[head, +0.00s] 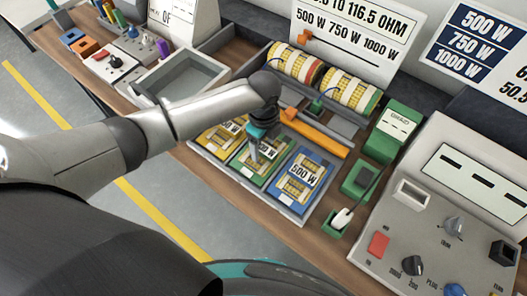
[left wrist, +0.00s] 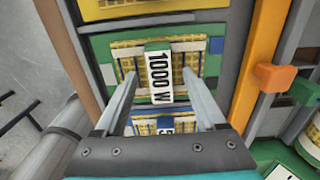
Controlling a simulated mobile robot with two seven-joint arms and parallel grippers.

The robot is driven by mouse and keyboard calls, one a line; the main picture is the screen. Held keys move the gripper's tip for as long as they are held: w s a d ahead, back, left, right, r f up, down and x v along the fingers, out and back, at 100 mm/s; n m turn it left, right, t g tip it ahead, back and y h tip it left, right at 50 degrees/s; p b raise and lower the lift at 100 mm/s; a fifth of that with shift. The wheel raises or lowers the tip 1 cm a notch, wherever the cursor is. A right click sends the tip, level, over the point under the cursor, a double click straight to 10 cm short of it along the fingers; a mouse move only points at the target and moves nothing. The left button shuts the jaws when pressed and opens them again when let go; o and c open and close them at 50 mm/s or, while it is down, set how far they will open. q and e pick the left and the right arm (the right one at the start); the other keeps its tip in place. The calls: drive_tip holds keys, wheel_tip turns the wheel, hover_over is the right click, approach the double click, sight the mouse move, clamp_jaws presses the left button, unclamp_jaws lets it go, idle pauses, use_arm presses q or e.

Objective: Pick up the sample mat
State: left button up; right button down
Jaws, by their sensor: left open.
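Three mats with yellow mesh panels lie side by side in a grey tray (head: 293,217): a yellow one (head: 210,138), a green one (head: 271,177) and a blue one (head: 285,194) labelled 500 W. I cannot tell which is called the sample mat. My left gripper (head: 254,155) is above the green mat and hides part of it. In the left wrist view the open fingers (left wrist: 159,75) are on either side of the green mat's white 1000 W label (left wrist: 160,77). Whether they touch the mat is unclear. My right gripper is not in view.
An orange bar (head: 313,133) lies just behind the tray, with two mesh rolls (head: 348,92) beyond. A grey bin (head: 184,78) stands left. Green blocks (head: 359,180) and a control panel (head: 443,245) with knobs stand right. Sign boards (head: 352,32) rise at the back.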

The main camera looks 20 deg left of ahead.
use_arm(q)
drive_tip(key=shift+f, duration=0.15)
clamp_jaws()
idle(0.5)
